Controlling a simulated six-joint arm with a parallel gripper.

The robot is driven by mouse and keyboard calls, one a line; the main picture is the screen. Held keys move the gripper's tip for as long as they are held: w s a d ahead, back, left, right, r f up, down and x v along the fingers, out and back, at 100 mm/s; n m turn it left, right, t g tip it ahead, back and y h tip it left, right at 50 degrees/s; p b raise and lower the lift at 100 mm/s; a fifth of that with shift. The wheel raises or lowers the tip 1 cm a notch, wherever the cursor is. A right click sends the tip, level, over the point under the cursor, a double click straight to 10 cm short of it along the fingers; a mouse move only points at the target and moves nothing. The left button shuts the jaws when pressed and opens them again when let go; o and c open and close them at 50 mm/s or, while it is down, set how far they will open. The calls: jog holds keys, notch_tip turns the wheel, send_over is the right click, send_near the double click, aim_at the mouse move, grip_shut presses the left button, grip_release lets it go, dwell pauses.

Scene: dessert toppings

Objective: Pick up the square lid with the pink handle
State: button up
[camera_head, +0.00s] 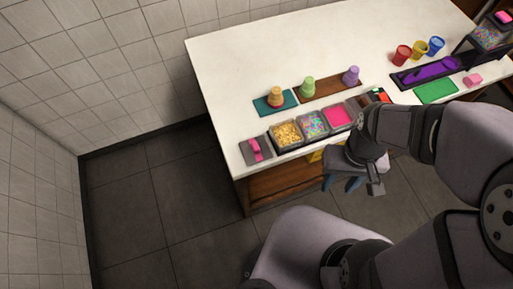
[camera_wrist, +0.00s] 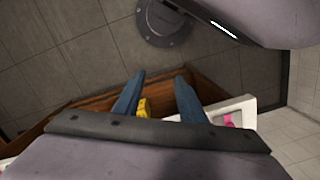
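The square grey lid (camera_head: 255,150) with its pink handle (camera_head: 254,145) lies on the white counter near the front left corner, left of the topping containers. In the wrist view a small pink patch (camera_wrist: 229,119) shows at the counter's edge, probably that handle. My gripper (camera_head: 342,186) is in front of the counter's front edge, to the right of the lid and well apart from it. In the wrist view its two blue fingers (camera_wrist: 159,75) are spread with a gap between them. Nothing is held.
Containers of yellow (camera_head: 287,134), mixed-colour (camera_head: 313,124) and pink (camera_head: 338,116) toppings stand right of the lid. Stacked cups (camera_head: 275,97) stand behind on mats. A yellow object (camera_wrist: 143,108) sits below the counter. The counter's left back is clear.

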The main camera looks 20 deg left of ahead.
jog(key=a+f+n, duration=0.3)
jog(key=a+n, duration=0.1)
jog(key=a, duration=0.5)
notch_tip(320, 180, up, 3)
jog(key=n+t+b, duration=0.1)
jog(key=n, duration=0.1)
send_over(256, 145)
jog(key=shift+w+a+f+y, duration=0.2)
jog(key=shift+a+y, duration=0.1)
jog(key=shift+a, duration=0.1)
jog(key=shift+w+a+r, duration=0.1)
jog(key=shift+r, duration=0.2)
jog(key=shift+s+d+m, duration=0.2)
jog(key=shift+m, duration=0.2)
jog(key=shift+f, duration=0.25)
jog(key=shift+f+p, duration=0.4)
jog(key=shift+f, duration=0.5)
jog(key=shift+s+d+f+p, duration=0.1)
jog(key=shift+d+f+p, duration=0.1)
jog(key=shift+f+p, duration=0.2)
notch_tip(256, 145, down, 3)
jog(key=shift+s+d+p, duration=0.15)
jog(key=shift+p, duration=0.45)
jog(key=shift+f, duration=0.7)
grip_shut()
